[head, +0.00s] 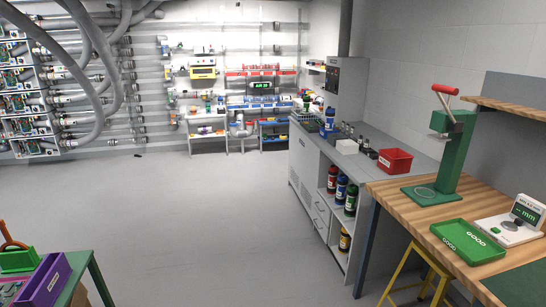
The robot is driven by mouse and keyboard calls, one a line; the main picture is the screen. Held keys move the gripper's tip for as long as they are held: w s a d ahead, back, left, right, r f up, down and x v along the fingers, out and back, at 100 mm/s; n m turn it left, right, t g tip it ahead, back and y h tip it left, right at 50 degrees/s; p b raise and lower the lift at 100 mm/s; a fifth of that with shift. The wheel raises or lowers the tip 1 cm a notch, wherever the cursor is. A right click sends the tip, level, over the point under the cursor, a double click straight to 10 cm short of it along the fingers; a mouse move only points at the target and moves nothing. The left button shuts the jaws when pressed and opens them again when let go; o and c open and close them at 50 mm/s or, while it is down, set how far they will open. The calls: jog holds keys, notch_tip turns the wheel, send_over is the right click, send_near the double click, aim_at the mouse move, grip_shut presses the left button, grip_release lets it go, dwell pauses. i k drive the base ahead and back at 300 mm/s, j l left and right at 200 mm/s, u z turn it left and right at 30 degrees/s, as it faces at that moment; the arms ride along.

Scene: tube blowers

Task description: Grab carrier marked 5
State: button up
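Several capsule-like carriers stand in the open shelf of the grey counter: a red one (332,179), a blue one (341,188), a green one (351,200) and, on a lower level, a yellow one (345,240). Another blue carrier (330,118) stands upright on the counter top, and a green item (306,103) that may be a carrier is behind it. The markings are too small to read, so I cannot tell which is marked 5. My gripper is not in view.
The grey counter (385,140) also bears a red bin (395,160) and a white box (346,147). A wooden bench (395,192) with a green press (445,150) and a green tray (467,242) is at right. A yellow stool (420,275) stands below. The floor (190,220) is clear.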

aim_at(329, 121)
jog(key=i, duration=2.85)
jog(key=i+z, duration=0.1)
jog(key=i, duration=0.7)
jog(key=i+j, duration=0.15)
jog(key=i, duration=0.65)
jog(key=i+j+z, duration=0.15)
jog(key=i, duration=0.65)
jog(key=i+j+z, duration=0.2)
jog(key=i, duration=0.15)
jog(key=i+z, duration=0.15)
jog(key=i, duration=0.2)
